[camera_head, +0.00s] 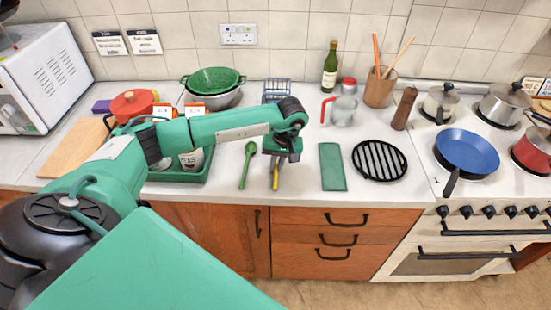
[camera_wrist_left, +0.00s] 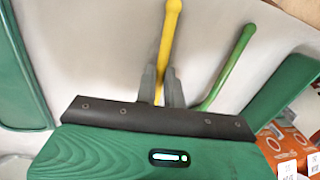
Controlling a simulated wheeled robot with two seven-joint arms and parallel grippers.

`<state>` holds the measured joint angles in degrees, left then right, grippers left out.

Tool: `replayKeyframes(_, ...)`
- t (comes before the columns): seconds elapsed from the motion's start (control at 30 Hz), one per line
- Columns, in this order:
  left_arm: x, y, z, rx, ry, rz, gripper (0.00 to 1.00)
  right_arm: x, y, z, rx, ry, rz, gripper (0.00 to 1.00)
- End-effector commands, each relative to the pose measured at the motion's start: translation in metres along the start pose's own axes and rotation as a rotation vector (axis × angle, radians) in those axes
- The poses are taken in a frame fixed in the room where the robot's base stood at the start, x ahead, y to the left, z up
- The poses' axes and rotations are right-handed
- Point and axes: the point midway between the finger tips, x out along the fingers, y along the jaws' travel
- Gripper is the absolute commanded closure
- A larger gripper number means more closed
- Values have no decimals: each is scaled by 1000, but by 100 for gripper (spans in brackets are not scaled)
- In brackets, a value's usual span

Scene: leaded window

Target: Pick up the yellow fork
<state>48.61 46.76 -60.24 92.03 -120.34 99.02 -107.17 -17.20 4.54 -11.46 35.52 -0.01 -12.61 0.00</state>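The yellow fork (camera_head: 275,187) is at the front of the counter, below my left gripper (camera_head: 276,172). Only its yellow handle shows clearly; its head is hidden by the gripper. In the left wrist view the yellow fork (camera_wrist_left: 168,38) runs between the two grey fingers of my left gripper (camera_wrist_left: 160,85). The fingers are close together, one on each side of the handle, and look closed on it. I cannot tell whether the fork is clear of the counter. My right gripper is in neither view.
A green spoon (camera_head: 247,165) lies just left of the fork, also in the wrist view (camera_wrist_left: 230,68). A green cloth (camera_head: 332,166) and a black round trivet (camera_head: 379,160) lie to the right. A green tray (camera_head: 184,178) stands left. The counter's front edge is close.

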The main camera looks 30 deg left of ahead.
Motion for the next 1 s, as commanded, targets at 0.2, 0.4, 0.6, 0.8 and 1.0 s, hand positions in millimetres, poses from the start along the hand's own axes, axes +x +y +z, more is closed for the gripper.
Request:
replayKeyframes(0.2, 0, 0, 0, 0, 0, 0, 100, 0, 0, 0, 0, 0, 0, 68)
replayKeyframes(0.4, -5, -1, 0, 0, 1, 1, 100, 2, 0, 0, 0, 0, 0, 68)
replayKeyframes(0.6, -26, -5, -1, 0, 3, 3, 100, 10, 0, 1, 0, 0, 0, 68)
replayKeyframes(0.8, -78, -14, -2, 0, 8, 5, 100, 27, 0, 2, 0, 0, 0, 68)
replayKeyframes(1.0, -143, -28, -1, 0, 6, 5, 100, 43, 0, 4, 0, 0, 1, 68)
